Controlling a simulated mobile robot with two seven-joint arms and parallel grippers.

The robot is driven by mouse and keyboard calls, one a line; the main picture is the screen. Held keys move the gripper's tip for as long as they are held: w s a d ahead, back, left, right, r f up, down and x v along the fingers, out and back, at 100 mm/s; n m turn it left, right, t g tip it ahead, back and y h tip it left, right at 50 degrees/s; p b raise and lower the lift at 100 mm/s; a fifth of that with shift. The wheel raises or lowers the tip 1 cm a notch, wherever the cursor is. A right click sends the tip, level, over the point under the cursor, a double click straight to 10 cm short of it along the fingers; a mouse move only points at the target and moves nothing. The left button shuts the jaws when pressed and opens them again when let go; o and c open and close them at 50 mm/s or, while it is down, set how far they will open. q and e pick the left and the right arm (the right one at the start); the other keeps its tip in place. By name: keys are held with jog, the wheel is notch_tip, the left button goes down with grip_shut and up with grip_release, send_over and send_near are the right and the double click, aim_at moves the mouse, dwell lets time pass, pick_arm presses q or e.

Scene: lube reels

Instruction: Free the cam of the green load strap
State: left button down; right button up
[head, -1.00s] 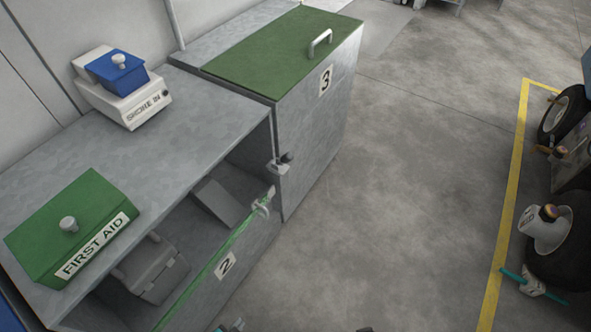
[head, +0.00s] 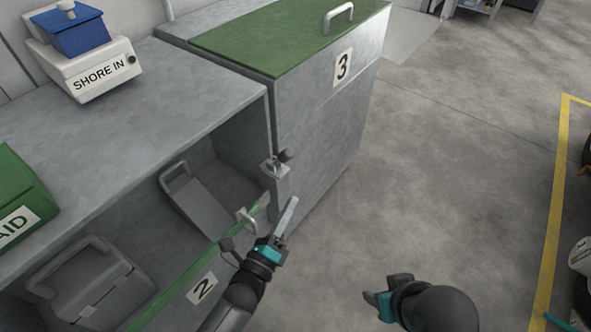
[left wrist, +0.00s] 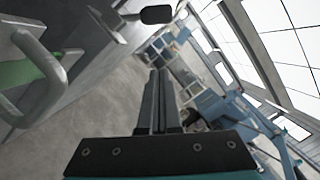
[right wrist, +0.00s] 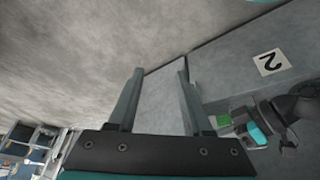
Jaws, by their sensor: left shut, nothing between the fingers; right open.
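The green load strap (head: 190,277) runs along the top of the front panel marked 2. A pale grey cam lever (head: 247,219) sits on it near its right end; in the left wrist view the lever (left wrist: 42,62) shows at the left beside the green strap (left wrist: 14,73). My left gripper (head: 288,213) is shut and empty, just right of the lever and apart from it; its closed fingers show in the left wrist view (left wrist: 158,95). My right gripper (head: 378,302) is open and empty over the floor, lower right; its spread fingers show in the right wrist view (right wrist: 160,95).
A latch with a dark knob (head: 284,156) is on the post above the lever. Cabinet 3 (head: 325,130) stands behind. Grey cases (head: 85,285) sit inside the bay. A SHORE IN box (head: 90,70) and a green first aid box (head: 18,205) are on top.

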aim_at(281, 159)
pick_arm(q)
jog(key=shift+r, duration=0.1)
pick_arm(e)
jog(key=shift+r, duration=0.1)
pick_arm(q)
jog(key=w+r+b, duration=0.3)
jog(key=w, duration=0.5)
jog(key=shift+w+d, duration=0.25)
jog(key=shift+w, duration=0.15)
pick_arm(e)
jog(key=w+a+t+y, duration=0.2)
jog(key=w+a+t, duration=0.2)
jog(key=a+t, duration=0.1)
jog(key=shift+w+a+r+n+y, duration=0.3)
jog(key=shift+w+a+r, duration=0.1)
jog(key=shift+r, duration=0.05)
pick_arm(q)
jog(key=shift+r, duration=0.15)
